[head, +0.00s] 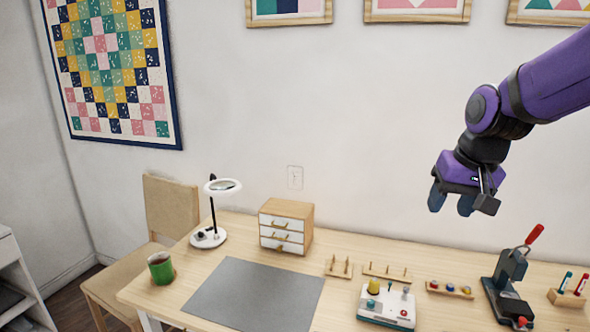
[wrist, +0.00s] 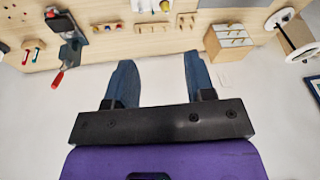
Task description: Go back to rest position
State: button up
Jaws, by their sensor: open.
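My purple arm reaches in from the upper right in the head view. My gripper (head: 452,203) hangs in the air above the back of the table, in front of the white wall, with its blue fingers pointing down. In the wrist view my gripper (wrist: 158,75) has its two blue fingers spread apart with nothing between them. It touches nothing. The wooden table (head: 335,295) lies below it.
On the table stand a small drawer cabinet (head: 286,226), a lamp (head: 210,238), a green cup (head: 161,268), a grey mat (head: 255,293), a white device (head: 386,306), peg racks, and a black press with a red handle (head: 510,275). A chair (head: 170,205) stands left. The air around my gripper is clear.

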jog(key=s+d+r+t, duration=0.1)
jog(key=s+r, duration=0.1)
jog(key=s, duration=0.7)
jog(key=s+d+r+n+t+h, duration=0.1)
jog(key=s+r, duration=0.1)
jog(key=s, duration=0.7)
jog(key=shift+s+d+r, duration=0.15)
jog(key=shift+r, duration=0.15)
